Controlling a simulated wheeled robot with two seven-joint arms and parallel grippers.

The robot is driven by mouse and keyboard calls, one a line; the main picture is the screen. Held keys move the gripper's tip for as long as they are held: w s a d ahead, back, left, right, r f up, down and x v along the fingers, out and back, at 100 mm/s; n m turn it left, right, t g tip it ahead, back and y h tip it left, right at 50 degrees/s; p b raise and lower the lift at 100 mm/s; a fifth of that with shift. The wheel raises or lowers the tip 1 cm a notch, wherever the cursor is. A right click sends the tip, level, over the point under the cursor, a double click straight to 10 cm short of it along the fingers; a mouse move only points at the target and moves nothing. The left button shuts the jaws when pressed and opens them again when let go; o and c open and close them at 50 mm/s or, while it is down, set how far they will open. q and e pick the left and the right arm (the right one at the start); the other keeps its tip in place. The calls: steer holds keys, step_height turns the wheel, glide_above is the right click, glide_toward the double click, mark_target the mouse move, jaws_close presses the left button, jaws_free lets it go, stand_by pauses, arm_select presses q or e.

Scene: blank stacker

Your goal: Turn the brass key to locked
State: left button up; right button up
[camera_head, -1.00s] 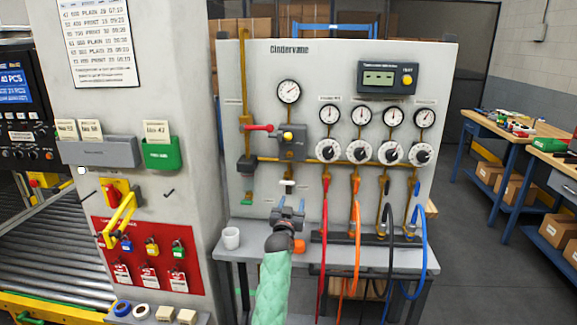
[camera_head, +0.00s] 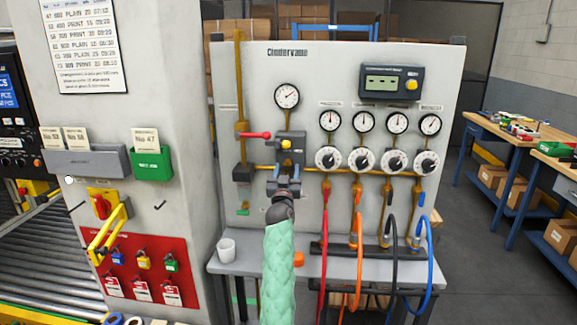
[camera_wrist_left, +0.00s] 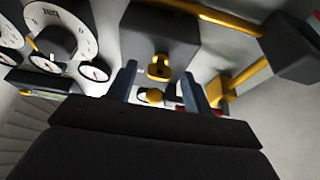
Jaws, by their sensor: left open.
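The brass key (camera_wrist_left: 158,67) shows in the left wrist view as a small brass piece on the dark grey box (camera_wrist_left: 160,32). My left gripper (camera_wrist_left: 158,74) is open, with one finger on each side of the key in that picture. I cannot tell whether the fingers touch it. My right gripper is not in view.
A red-handled lever (camera_head: 256,135) is left of the box, with brass pipes around it. Gauges and black-and-white dials (camera_head: 364,159) are to the right, above coloured hoses (camera_head: 322,245). A white cup (camera_head: 226,249) stands on the shelf (camera_head: 270,270) below.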

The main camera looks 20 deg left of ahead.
arm_select(q)
steer(key=shift+w+r, duration=0.15)
steer(key=shift+w, duration=0.2)
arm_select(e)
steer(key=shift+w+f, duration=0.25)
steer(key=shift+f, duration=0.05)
arm_select(q)
steer(key=shift+s, duration=0.1)
steer(key=shift+c, duration=0.6)
steer(key=c, duration=0.9)
steer(key=shift+o, duration=0.2)
steer(key=shift+a, duration=0.1)
